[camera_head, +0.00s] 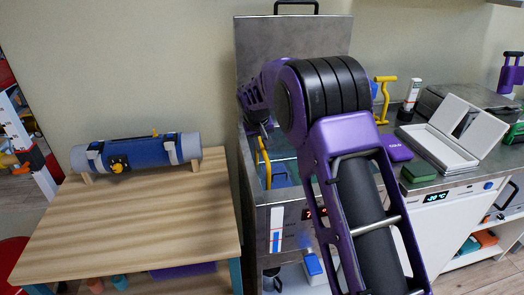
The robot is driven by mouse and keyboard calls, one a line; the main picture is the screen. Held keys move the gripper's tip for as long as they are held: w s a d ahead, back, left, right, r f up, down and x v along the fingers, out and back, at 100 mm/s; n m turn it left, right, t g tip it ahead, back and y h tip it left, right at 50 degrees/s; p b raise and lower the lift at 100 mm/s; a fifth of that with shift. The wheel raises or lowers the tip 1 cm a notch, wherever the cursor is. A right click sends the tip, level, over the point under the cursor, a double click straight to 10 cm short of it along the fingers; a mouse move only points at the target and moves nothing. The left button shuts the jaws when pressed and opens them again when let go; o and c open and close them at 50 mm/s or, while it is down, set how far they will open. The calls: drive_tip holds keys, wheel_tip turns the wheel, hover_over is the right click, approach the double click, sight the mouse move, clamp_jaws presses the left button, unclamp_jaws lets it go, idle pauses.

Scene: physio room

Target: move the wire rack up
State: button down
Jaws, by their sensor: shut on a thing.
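The steel tank (255,188) stands in the middle with its lid (256,48) raised upright behind it. Inside the tank, a yellow handle (263,165) rises from what appears to be the wire rack, with blue packs near the water. The rack's wires are too small to make out and are partly hidden by my arm and the tank wall. My gripper (264,133) points down over the left part of the tank, at the top of the yellow handle. It is shut on the handle. The fingertips are small and dark here.
A wooden table (130,215) with a blue roll (137,153) in a cradle stands at the left. At the right, a counter (435,183) carries a white open case (440,150), a green block (418,172) and a purple pouch (396,148). A yellow-handled object (383,98) stands behind my arm.

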wheel_tip(320, 180, up, 11)
drive_tip(key=p, duration=0.5)
drive_tip(key=shift+r, duration=0.2)
drive_tip(key=shift+w, duration=0.1)
drive_tip(key=c, duration=1.1)
unclamp_jaws()
drive_tip(key=shift+r, duration=0.1)
drive_tip(key=v, duration=1.7)
drive_tip(key=shift+p, duration=0.35)
drive_tip(key=shift+r, duration=0.1)
